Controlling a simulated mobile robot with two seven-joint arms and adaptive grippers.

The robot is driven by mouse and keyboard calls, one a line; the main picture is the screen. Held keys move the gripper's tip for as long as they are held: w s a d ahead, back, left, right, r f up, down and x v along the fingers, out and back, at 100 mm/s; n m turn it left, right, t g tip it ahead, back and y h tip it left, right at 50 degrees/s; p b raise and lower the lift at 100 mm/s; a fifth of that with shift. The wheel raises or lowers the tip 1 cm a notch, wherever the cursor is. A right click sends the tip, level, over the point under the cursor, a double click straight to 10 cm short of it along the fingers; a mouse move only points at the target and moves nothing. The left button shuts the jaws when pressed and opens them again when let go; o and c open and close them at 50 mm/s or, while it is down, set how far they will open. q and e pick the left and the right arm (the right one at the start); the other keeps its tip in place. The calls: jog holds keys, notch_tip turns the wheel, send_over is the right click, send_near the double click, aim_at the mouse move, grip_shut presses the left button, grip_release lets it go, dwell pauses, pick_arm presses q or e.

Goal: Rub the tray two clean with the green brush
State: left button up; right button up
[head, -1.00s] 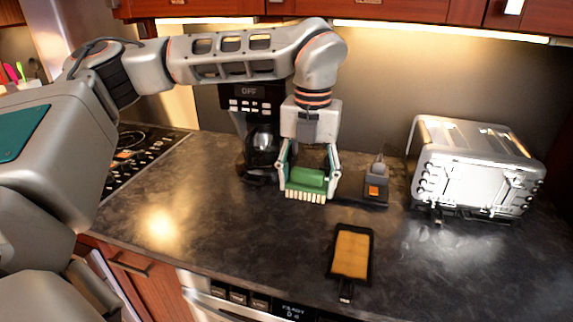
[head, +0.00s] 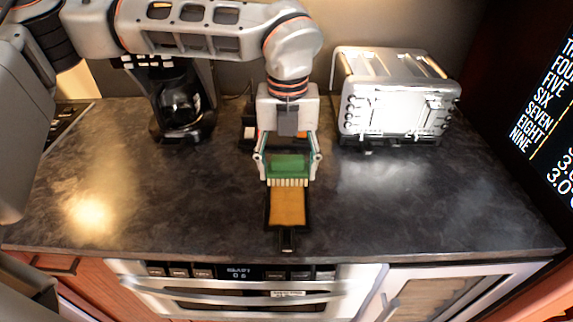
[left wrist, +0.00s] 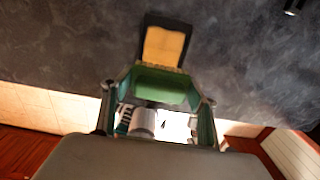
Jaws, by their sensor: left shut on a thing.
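My left gripper (head: 288,173) is shut on the green brush (head: 287,163), whose pale bristles point toward the front edge. The brush is at the far end of a black-rimmed tray (head: 288,207) with a tan-orange surface, and hides that end in the head view. I cannot tell whether the bristles touch it. In the left wrist view the green brush (left wrist: 160,85) spans between the fingers, and the tray (left wrist: 163,45) shows just beyond it. A second dark tray (head: 246,138) lies farther back, mostly hidden behind my gripper. No label tells which is tray two. My right gripper is not in view.
A silver toaster (head: 395,103) stands at the back right and a black coffee maker (head: 181,108) at the back left. An oven (head: 240,285) is under the counter's front edge. The counter is clear left and right of the near tray.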

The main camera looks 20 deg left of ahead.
aim_at(287, 183)
pick_arm(q)
jog(key=shift+f+b, duration=1.5)
jog(key=shift+f, duration=0.75)
jog(key=shift+f+b, duration=0.3)
jog(key=shift+f, duration=0.35)
jog(key=shift+f+b, duration=0.35)
jog(key=shift+f, duration=0.25)
jog(key=shift+r, duration=0.1)
jog(key=shift+w+a, duration=0.2)
jog(key=shift+w, duration=0.5)
